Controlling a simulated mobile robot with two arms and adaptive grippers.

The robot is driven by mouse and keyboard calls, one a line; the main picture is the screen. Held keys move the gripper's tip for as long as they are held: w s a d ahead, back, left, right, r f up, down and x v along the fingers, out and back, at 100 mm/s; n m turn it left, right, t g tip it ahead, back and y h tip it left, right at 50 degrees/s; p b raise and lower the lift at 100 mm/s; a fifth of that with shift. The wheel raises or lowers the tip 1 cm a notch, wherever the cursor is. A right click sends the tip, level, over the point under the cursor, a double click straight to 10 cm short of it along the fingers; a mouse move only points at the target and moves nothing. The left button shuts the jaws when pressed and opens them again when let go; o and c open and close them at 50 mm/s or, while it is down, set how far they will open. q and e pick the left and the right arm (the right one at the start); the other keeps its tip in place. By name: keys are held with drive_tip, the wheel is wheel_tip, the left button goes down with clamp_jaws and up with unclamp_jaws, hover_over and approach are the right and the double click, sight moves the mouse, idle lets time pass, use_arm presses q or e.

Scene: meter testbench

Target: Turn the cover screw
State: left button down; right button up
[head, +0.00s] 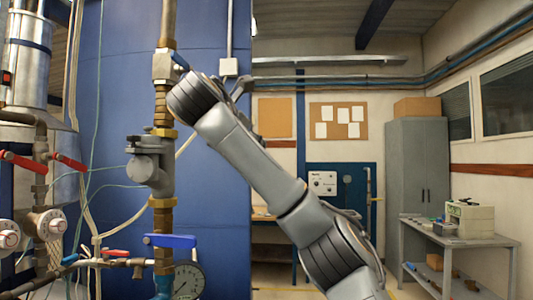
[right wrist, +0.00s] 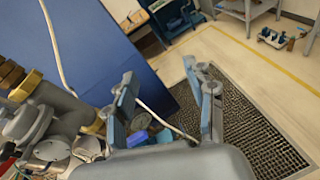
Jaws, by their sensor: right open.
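The grey meter (head: 158,170) sits in the vertical brass-fitted pipe in the head view, with its round part facing left. In the right wrist view, grey meter and pipe parts (right wrist: 62,105) fill the left edge. I cannot make out the cover screw in either view. My right gripper (right wrist: 165,95) is open and empty, its two blue-grey fingers wide apart, to the right of the grey parts. In the head view my right arm reaches up from the lower right towards the pipe above the meter, and its gripper is mostly hidden. My left gripper is not in view.
A blue-handled valve (head: 170,241) and a pressure gauge (head: 187,281) sit below the meter. Red-handled valves (head: 22,162) and thin hoses crowd the left. A blue tank (head: 215,190) stands behind the pipe. A workbench (head: 470,240) stands at the far right. A floor grate (right wrist: 245,130) lies below.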

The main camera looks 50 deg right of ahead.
drive_tip(key=s+d+f+m+g, duration=0.1)
drive_tip(key=d+f, duration=0.1)
drive_tip(key=d, duration=0.3)
drive_tip(key=shift+d, duration=0.35)
